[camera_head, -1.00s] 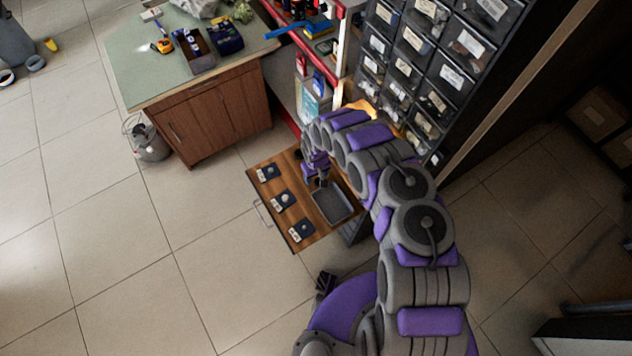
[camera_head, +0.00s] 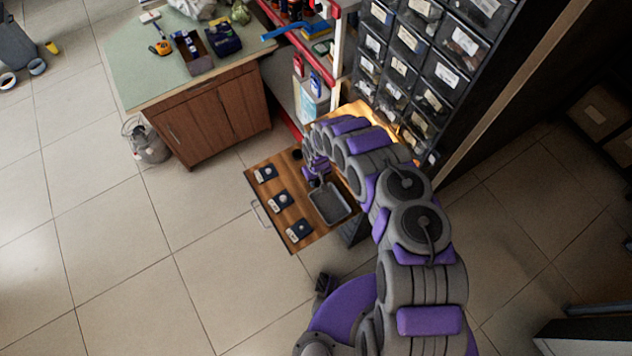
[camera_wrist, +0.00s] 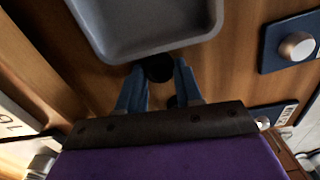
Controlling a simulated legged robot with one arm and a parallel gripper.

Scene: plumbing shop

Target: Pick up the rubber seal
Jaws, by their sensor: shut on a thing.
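My gripper (camera_wrist: 158,80) is shut on a small black round piece, the rubber seal (camera_wrist: 158,68), which shows between the two bluish fingertips in the wrist view. The seal is close to the edge of a grey tray (camera_wrist: 213,22); whether it touches anything below is unclear. In the head view my gripper (camera_head: 312,183) is over the wooden board (camera_head: 262,208), at the upper left edge of the grey tray (camera_head: 347,207). The seal cannot be made out there.
Several dark blue plates with pale knobs (camera_head: 280,200) line the board's left side, beside white labels. Drawer bins (camera_head: 420,70) rise behind.

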